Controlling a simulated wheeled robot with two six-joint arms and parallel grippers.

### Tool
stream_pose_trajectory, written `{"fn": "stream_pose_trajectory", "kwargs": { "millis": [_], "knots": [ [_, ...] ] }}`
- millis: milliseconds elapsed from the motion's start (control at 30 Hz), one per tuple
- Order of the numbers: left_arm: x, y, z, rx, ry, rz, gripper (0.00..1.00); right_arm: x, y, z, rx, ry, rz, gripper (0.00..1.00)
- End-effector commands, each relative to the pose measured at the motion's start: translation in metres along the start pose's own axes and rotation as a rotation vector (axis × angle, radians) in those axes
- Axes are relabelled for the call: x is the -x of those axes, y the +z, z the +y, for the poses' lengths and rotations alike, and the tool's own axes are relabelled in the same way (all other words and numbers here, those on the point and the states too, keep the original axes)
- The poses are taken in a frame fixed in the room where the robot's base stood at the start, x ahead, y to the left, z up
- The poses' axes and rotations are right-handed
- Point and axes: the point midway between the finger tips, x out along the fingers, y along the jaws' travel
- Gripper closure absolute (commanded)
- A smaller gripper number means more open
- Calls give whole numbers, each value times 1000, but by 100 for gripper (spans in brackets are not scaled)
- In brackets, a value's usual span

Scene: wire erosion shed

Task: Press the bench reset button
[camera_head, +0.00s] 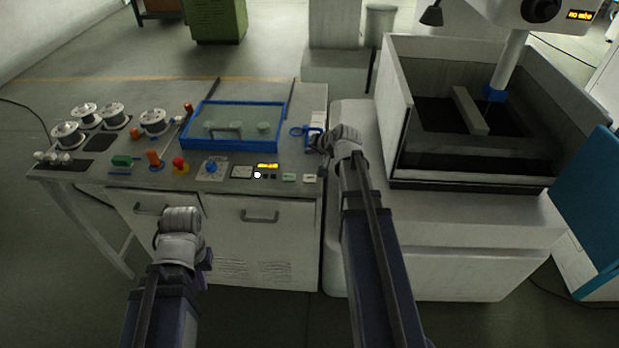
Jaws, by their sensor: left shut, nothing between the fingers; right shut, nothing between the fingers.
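The bench (90,171) has a row of controls along its front edge. A small round white button (257,175) sits below a lit amber display (267,166), beside small dark buttons. The labels are too small to read, so I cannot tell for sure which is the reset. My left gripper (181,217) is shut and empty in front of the bench drawers, left of and nearer than the white button. My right gripper (322,141) is shut and empty by the bench's right end, right of the button. The fingertips are hard to make out.
A large open-tank machine (396,95) stands close on the right. The floor on the left is clear.

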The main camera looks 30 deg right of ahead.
Motion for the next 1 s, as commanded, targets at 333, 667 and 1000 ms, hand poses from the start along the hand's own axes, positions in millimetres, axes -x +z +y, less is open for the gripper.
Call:
{"fn": "stream_pose_trajectory", "kwargs": {
  "millis": [333, 667, 1000],
  "knots": [
    [-14, -1, 1, 0, 0, 0, 100, -10, 8, 7, 1, 0, -1, 100],
    [-56, -3, 5, 1, 0, 0, 100, -39, 29, 28, 1, 0, -1, 100],
    [-88, -5, 8, 1, 0, 0, 100, -62, 45, 45, 1, 1, -1, 100]
  ]
}}
